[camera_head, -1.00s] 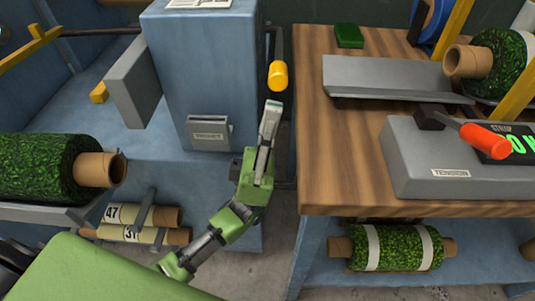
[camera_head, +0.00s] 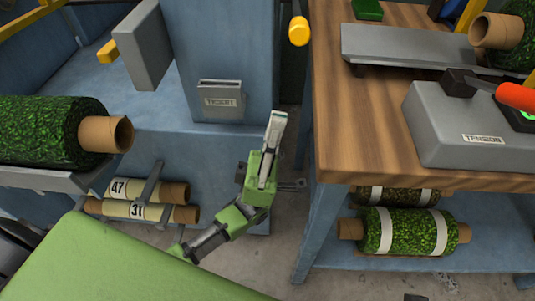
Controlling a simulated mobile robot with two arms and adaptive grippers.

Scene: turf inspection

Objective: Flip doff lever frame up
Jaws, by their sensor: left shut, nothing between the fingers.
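A lever with a yellow grip (camera_head: 299,31) shows at the top middle, in the gap between the blue machine cabinet and the wooden bench. It looks like the doff lever, but no label on it is legible. Its frame is mostly out of view above. My left gripper (camera_head: 277,118) is shut and empty, its fingers pointing up in the picture. It shows below the yellow grip and clearly apart from it, in front of the gap beside the cabinet. My right gripper is not in view.
The blue cabinet (camera_head: 222,55) with a ticket slot (camera_head: 220,100) stands left of the gap. The wooden bench (camera_head: 360,120) carries a tension box (camera_head: 450,130) with a red-handled lever. Turf rolls (camera_head: 50,130) lie at left and on the bench's lower shelf.

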